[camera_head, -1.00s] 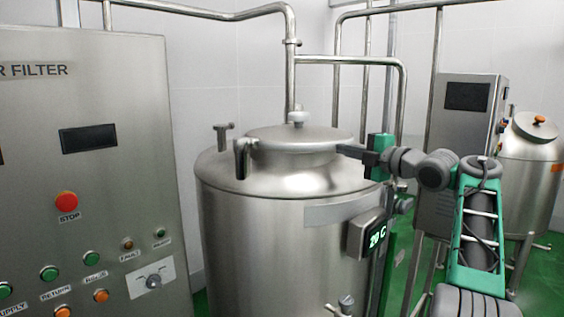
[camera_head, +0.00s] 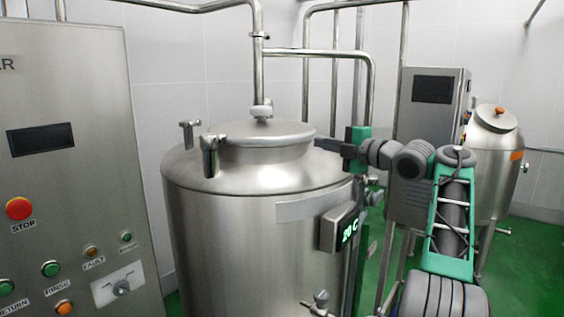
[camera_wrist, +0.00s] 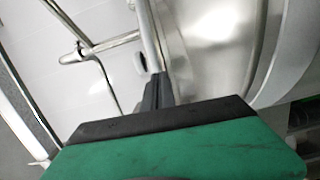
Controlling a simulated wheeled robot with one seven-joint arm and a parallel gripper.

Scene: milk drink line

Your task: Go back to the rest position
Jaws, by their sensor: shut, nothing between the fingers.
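My gripper (camera_head: 326,146) is at the right side of the steel tank's lid (camera_head: 262,134), its fingers pointing left toward the lid's edge. The fingers are shut and hold nothing. I cannot tell from the body camera how far they are from the lid. In the wrist view, my gripper's dark fingers (camera_wrist: 158,90) show past its green body, with shiny curved steel behind them. The large steel tank (camera_head: 245,235) stands upright in the middle with its lid closed.
A control panel (camera_head: 75,180) with a red stop button (camera_head: 19,208) stands at the left. A display box (camera_head: 340,228) reading 20 C is on the tank. Pipes (camera_head: 318,52) run above. A grey cabinet (camera_head: 432,120) and a smaller tank (camera_head: 495,165) stand behind my arm. Green floor shows at right.

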